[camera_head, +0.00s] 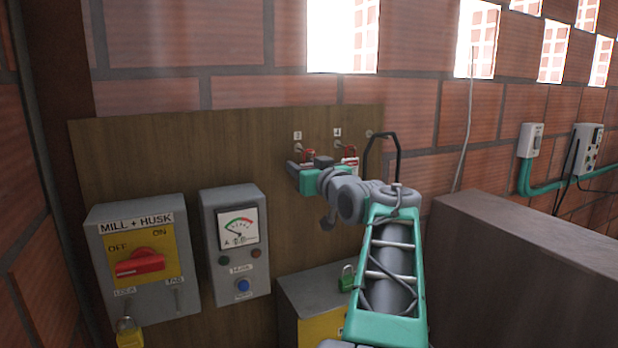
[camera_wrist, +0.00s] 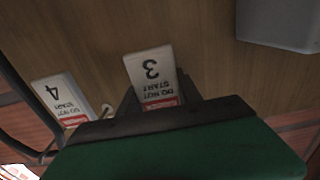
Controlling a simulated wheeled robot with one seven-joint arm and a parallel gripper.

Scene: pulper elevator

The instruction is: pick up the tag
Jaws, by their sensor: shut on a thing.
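The tag marked 3 (camera_wrist: 150,72) is a white card with a red band reading "DO NOT START", upside down in the wrist view. My gripper (camera_wrist: 159,98) is shut on it, with a dark finger at each side of its red end. In the head view my gripper (camera_head: 300,168) is up against the wooden board below the hook labelled 3, and mostly hides that tag. A second tag, marked 4 (camera_wrist: 60,102), hangs beside it, apart from the fingers. I cannot tell whether tag 3 is still on its hook.
The wooden board (camera_head: 150,150) also carries a MILL + HUSK switch box (camera_head: 140,260) with a red handle, and a meter box (camera_head: 237,245). A grey box with a green padlock (camera_head: 347,279) sits below my arm. A dark bulky block (camera_head: 530,235) fills the right.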

